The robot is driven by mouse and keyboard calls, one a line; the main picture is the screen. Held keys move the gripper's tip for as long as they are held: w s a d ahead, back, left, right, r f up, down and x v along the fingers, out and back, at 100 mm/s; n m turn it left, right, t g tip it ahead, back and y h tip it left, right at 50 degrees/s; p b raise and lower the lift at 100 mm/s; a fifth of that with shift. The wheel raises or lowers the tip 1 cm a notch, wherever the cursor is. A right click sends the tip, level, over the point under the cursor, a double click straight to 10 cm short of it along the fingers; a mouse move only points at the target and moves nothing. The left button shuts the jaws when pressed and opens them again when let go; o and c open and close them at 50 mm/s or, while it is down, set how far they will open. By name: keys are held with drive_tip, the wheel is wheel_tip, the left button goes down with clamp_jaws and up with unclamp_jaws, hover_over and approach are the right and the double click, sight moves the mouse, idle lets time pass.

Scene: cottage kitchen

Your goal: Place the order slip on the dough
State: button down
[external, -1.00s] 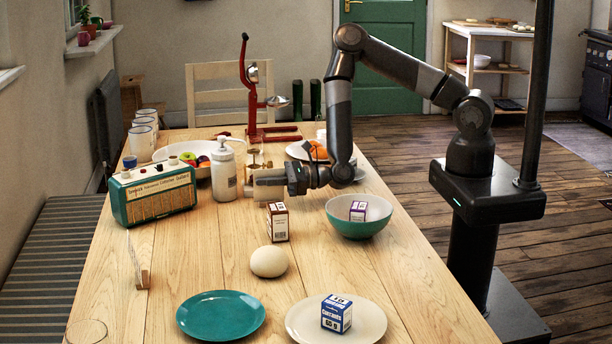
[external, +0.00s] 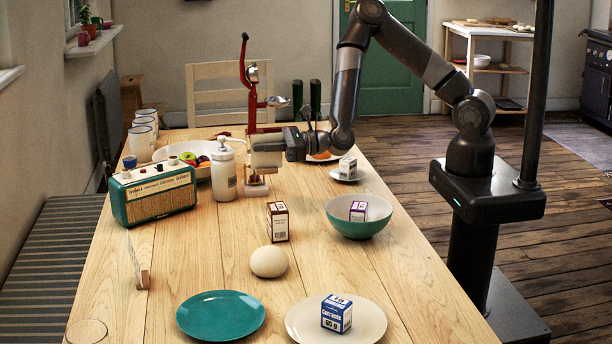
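The pale, round dough ball (external: 268,262) lies on bare wood near the middle of the table. A thin pale slip (external: 134,258) stands nearly edge-on in a small wooden block (external: 143,279) at the table's left side; it looks like the order slip, but no writing is legible. My gripper (external: 264,153) is far behind the dough, to the right of the white pump bottle, raised above the table. It points left, side-on to the camera, so its finger gap is hidden. A small brownish stand (external: 255,185) shows just below it; I cannot tell whether they touch.
The pump bottle (external: 224,172), green radio (external: 153,192) and red press (external: 252,90) stand near my gripper. A brown box (external: 278,222) stands behind the dough, a teal bowl (external: 358,228) to its right. A teal plate (external: 221,317) and cream plate (external: 300,322) are in front.

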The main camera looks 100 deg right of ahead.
drive_tip(key=w+a+r+n+g+y, duration=0.1)
drive_tip(key=a+r+n+y, duration=0.15)
drive_tip(key=a, duration=0.85)
drive_tip(key=w+a+r+n+y, duration=0.2)
drive_tip(key=a+r+y, duration=0.2)
drive_tip(key=a, duration=0.7)
drive_tip(key=shift+m, duration=0.25)
drive_tip(key=shift+a+f, duration=1.75)
drive_tip(key=shift+a, duration=0.2)
drive_tip(key=shift+a+f, duration=1.75)
drive_tip(key=shift+a, duration=0.2)
drive_tip(key=shift+a+f, duration=1.75)
drive_tip(key=shift+a, duration=0.2)
drive_tip(key=shift+f, duration=0.15)
drive_tip(key=c, duration=1.7)
unclamp_jaws()
